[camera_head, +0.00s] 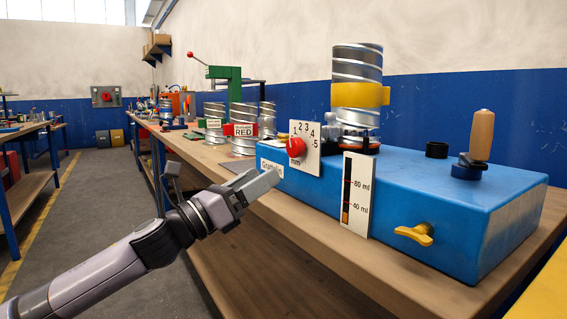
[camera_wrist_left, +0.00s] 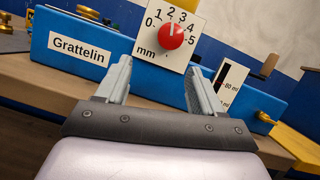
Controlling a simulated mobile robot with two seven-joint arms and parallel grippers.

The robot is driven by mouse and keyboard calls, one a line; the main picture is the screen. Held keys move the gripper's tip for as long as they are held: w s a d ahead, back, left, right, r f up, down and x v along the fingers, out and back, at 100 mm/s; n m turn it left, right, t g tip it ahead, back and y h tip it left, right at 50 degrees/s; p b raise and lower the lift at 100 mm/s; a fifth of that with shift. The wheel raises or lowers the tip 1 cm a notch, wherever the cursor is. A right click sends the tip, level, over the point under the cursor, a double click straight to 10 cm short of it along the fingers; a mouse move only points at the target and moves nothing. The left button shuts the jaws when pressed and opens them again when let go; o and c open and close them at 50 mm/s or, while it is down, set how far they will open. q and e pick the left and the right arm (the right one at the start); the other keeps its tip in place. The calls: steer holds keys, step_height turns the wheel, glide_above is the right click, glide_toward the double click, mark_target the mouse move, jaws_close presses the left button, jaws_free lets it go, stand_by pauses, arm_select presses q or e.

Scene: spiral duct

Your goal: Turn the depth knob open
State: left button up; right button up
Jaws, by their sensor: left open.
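The depth knob is a red round knob (camera_head: 296,147) on a white dial plate (camera_head: 308,133) marked with numbers up to 5 and "mm". The plate stands on the front of a blue machine (camera_head: 478,215) labelled "Grattelin". In the left wrist view the knob (camera_wrist_left: 171,36) is ahead, above and between the finger ends. My left gripper (camera_wrist_left: 158,82) is open and empty, with both fingers apart and not touching the knob. In the head view my left gripper (camera_head: 262,184) is in front of the machine's left end, below and left of the knob. My right gripper is not visible.
A yellow tap (camera_head: 416,234) and a level gauge (camera_head: 356,195) are on the machine's front, right of the knob. A spiral duct (camera_head: 357,75) with a yellow band stands on top. The wooden bench (camera_head: 330,238) edge lies below. Several ducts stand farther left.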

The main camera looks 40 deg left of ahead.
mark_target(291, 149)
arm_select(q)
steer(key=shift+w+d+r+m+h+p, duration=0.25)
steer(key=shift+w+r+m, duration=0.1)
steer(key=shift+r, duration=0.2)
steer(key=shift+w+d+r+m+h+p, duration=0.2)
steer(key=shift+w+r+m, duration=0.2)
steer(key=shift+r, duration=0.2)
steer(key=shift+w+d+r+m+h+p, duration=0.15)
steer(key=shift+w+r+m+p, duration=0.15)
steer(key=shift+r, duration=0.25)
steer(key=shift+p+x, duration=0.45)
steer(key=shift+x, duration=0.55)
steer(key=shift+p+x, duration=0.3)
steer(key=shift+x, duration=0.5)
steer(key=shift+w+d+f, duration=0.1)
steer(key=shift+w+d, duration=0.05)
steer(key=shift+w, duration=0.15)
steer(key=c, duration=1.1)
steer(key=shift+o, duration=0.2)
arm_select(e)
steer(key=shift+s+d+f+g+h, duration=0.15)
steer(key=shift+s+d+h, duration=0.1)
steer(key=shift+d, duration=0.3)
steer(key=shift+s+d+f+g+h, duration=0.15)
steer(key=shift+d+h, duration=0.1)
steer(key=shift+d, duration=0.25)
